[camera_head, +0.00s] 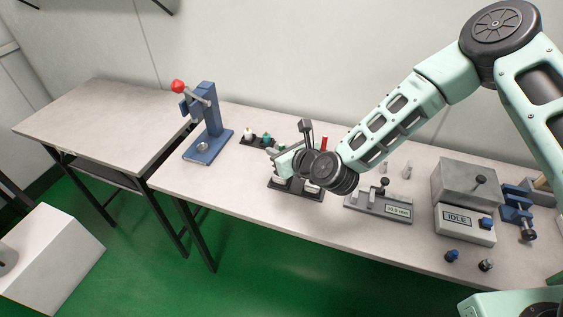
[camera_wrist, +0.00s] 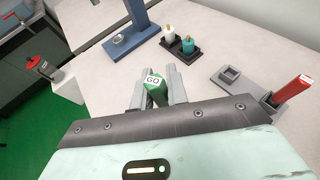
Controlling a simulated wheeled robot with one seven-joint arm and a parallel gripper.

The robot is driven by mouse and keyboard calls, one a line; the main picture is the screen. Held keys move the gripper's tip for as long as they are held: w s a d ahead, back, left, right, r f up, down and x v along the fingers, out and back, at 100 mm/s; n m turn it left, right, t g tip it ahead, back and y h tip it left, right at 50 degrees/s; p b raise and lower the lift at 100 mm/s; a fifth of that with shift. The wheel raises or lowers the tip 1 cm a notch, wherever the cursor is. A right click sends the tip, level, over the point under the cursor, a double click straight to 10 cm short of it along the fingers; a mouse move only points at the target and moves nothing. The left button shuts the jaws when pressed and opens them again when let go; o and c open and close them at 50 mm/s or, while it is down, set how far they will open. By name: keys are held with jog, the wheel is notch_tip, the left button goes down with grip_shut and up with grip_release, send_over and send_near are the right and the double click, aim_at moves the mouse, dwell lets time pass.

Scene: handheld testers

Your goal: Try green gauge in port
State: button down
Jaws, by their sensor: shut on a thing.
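My gripper (camera_wrist: 158,84) is shut on the green gauge (camera_wrist: 156,95), a small block with a white GO label on its end. The gauge stands between the two grey fingers, apart from the rack and holder seen in the wrist view. In the head view my gripper (camera_head: 284,161) is over the middle of the bench, and my wrist hides most of the gauge. A red gauge (camera_wrist: 294,92) stands in one socket of a grey holder (camera_wrist: 247,90); another square socket is empty. The red gauge also shows in the head view (camera_head: 324,143). I cannot tell which opening is the port.
A blue press (camera_head: 208,125) with a red knob stands at left. A dark rack (camera_wrist: 186,50) holds a white and a teal plug. A grey fixture (camera_head: 380,205) reads about 30.0 mm. A grey box (camera_head: 465,210) reads IDLE. The bench's left front is clear.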

jog(key=shift+r+p, duration=0.8)
jog(key=shift+r, duration=0.55)
